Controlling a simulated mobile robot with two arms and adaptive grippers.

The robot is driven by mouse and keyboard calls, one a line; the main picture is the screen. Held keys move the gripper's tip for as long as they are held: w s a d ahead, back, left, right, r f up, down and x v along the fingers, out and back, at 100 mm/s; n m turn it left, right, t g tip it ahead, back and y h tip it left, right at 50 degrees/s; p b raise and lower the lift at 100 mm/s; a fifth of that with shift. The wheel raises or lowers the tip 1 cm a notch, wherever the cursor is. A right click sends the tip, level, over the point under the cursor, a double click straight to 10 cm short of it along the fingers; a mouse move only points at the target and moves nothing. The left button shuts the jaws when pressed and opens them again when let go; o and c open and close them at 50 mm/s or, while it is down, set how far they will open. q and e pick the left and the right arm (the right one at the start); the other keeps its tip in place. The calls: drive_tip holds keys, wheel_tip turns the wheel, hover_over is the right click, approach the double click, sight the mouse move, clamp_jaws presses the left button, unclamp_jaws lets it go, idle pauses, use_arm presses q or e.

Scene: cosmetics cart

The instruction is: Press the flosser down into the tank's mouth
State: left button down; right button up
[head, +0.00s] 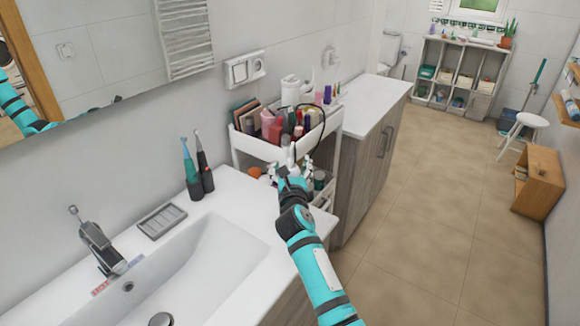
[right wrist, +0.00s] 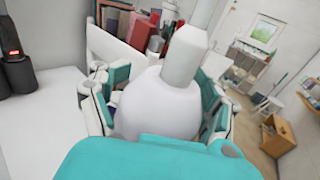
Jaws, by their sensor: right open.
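The white flosser (right wrist: 180,95) fills the middle of the right wrist view, with a rounded lower body and a narrower neck rising from it. A small white upright part of it (head: 291,153) shows at the cart in the head view. My right gripper (head: 285,175) is at the cart's near side, below the top tray. In the wrist view its open fingers (right wrist: 155,108) stand on both sides of the white body. Whether they touch it I cannot tell. The tank and its mouth are hidden or cannot be made out. My left gripper is not in view.
The cart's white top tray (head: 262,150) holds many cosmetics and a dark cable loop. A white sink (head: 200,255) with a tap (head: 100,248) lies left. Two electric toothbrushes (head: 196,172) stand on its counter. A cabinet (head: 368,150) stands behind the cart.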

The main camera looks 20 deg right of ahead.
drive_tip(key=shift+o, duration=0.4)
drive_tip(key=shift+f, duration=0.1)
drive_tip(key=shift+s, duration=0.1)
drive_tip(key=shift+s, duration=0.2)
drive_tip(key=v, duration=1.1)
drive_tip(key=shift+s, duration=0.2)
drive_tip(key=shift+a, duration=0.1)
